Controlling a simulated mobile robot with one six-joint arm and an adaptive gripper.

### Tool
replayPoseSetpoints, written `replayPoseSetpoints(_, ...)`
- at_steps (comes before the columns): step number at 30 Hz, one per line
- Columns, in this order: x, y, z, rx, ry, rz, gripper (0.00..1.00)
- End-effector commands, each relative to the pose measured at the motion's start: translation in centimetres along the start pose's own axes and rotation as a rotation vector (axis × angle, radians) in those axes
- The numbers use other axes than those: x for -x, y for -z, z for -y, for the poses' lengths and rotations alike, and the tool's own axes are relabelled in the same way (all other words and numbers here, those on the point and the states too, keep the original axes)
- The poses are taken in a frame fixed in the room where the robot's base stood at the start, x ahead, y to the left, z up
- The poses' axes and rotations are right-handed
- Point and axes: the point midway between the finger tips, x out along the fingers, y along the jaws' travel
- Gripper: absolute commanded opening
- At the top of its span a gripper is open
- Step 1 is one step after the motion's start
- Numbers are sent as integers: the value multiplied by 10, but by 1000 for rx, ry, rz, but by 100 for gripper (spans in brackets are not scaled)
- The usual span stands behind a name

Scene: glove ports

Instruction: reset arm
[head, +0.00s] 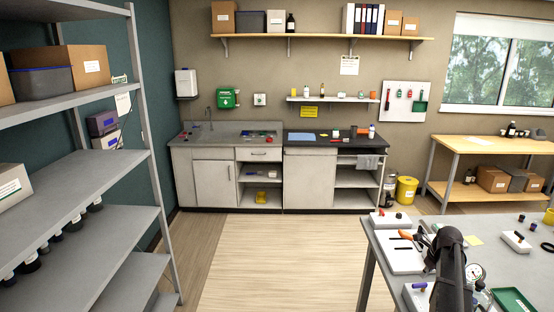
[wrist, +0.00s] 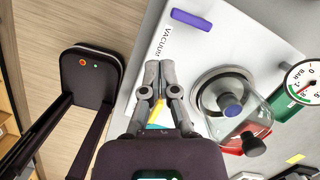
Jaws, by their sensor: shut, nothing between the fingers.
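My gripper (wrist: 160,72) is shut and empty in the wrist view. Its two grey fingertips are close together over the edge of a white board (wrist: 220,35) marked VACUUM. A purple handle (wrist: 198,20) lies on that board, and a clear jar (wrist: 240,120) with blue-black knobs is to the right of the fingers. In the head view my dark arm is over the grey bench (head: 385,255) at the lower right; my fingertips are hard to make out there.
A pressure gauge (wrist: 302,80) stands close to the jar. A grey shelf rack (head: 85,175) is at the left. The middle floor is clear.

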Motion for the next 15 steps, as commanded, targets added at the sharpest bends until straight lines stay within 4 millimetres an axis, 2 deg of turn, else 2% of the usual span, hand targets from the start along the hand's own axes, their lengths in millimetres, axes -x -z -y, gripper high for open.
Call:
replayPoseSetpoints(5,-10,-9,-43,225,-15,-16,0)
replayPoseSetpoints(15,-28,-25,-146,827,-62,-53,0)
